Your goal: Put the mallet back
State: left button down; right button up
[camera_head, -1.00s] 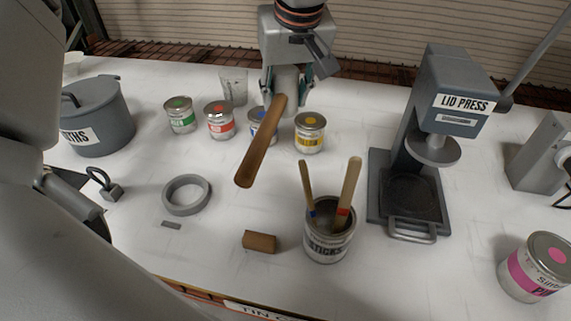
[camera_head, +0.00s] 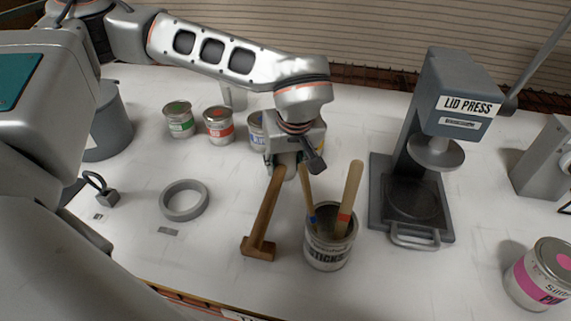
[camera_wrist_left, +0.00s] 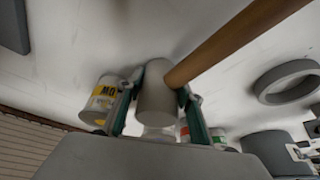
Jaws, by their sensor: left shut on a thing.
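The mallet has a brown wooden handle (camera_head: 265,205) and a grey cylindrical head (camera_wrist_left: 157,98). My left gripper (camera_head: 287,164) is shut on the head, which sits between the green-lined fingers in the left wrist view (camera_wrist_left: 162,88). The gripper hides most of the head in the head view. The handle slants down toward the front of the table. Its lower end meets or overlaps a small brown block (camera_head: 258,249) in the head view; I cannot tell whether they touch. My right gripper is not in view.
A sticks can (camera_head: 328,250) with two wooden sticks stands close to the handle's right. A grey ring (camera_head: 184,200) lies left. Colorant cans, including a red one (camera_head: 219,125), stand behind. The lid press (camera_head: 440,100) and pink can (camera_head: 543,275) are right.

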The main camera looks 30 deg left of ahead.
pick_arm(q)
jog(key=shift+f, duration=0.2)
jog(key=shift+f, duration=0.2)
jog(key=c, duration=1.4)
grip_release()
jog(key=shift+o, duration=0.2)
jog(key=shift+r, duration=0.1)
jog(key=v, duration=1.2)
jog(key=shift+s, duration=0.1)
